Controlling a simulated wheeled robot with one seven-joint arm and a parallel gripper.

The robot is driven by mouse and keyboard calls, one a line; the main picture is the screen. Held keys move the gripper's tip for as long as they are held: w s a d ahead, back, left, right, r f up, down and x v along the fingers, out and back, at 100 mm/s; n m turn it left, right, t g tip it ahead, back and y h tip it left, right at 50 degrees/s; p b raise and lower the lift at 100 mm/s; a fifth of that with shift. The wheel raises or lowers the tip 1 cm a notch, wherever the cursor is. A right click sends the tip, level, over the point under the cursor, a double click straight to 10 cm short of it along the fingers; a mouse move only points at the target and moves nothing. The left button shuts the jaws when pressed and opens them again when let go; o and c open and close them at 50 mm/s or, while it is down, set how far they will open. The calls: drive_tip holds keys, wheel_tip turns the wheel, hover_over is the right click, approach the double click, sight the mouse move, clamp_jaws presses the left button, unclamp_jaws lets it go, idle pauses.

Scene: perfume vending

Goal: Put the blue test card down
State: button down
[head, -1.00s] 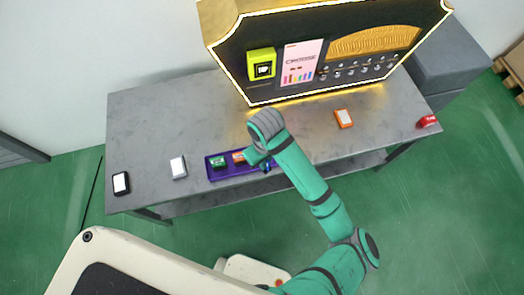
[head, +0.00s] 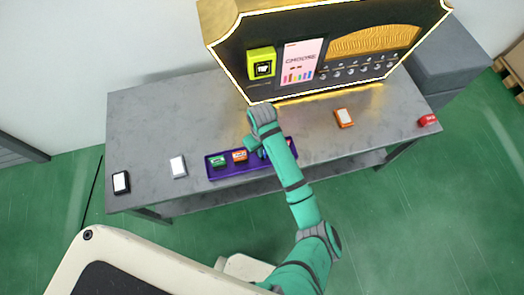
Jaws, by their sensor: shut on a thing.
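My arm reaches over the table to a purple tray (head: 240,173) on its front part. My gripper (head: 262,154) is small and partly hidden by my own wrist. It is shut, above or at the tray's middle, just right of an orange item. The blue test card is not clearly visible at the fingertips, where only a small dark patch shows. I cannot tell whether it touches the tray. A green item (head: 218,161) and the orange item (head: 240,156) sit in the tray's left part. My arm covers much of the tray's right part.
A lit vending panel (head: 350,65) stands at the back. The table's left middle is clear.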

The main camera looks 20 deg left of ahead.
drive_tip(key=shift+f, duration=0.5)
drive_tip(key=c, duration=1.9)
unclamp_jaws()
drive_tip(key=shift+f, duration=0.1)
drive_tip(key=shift+c, duration=0.2)
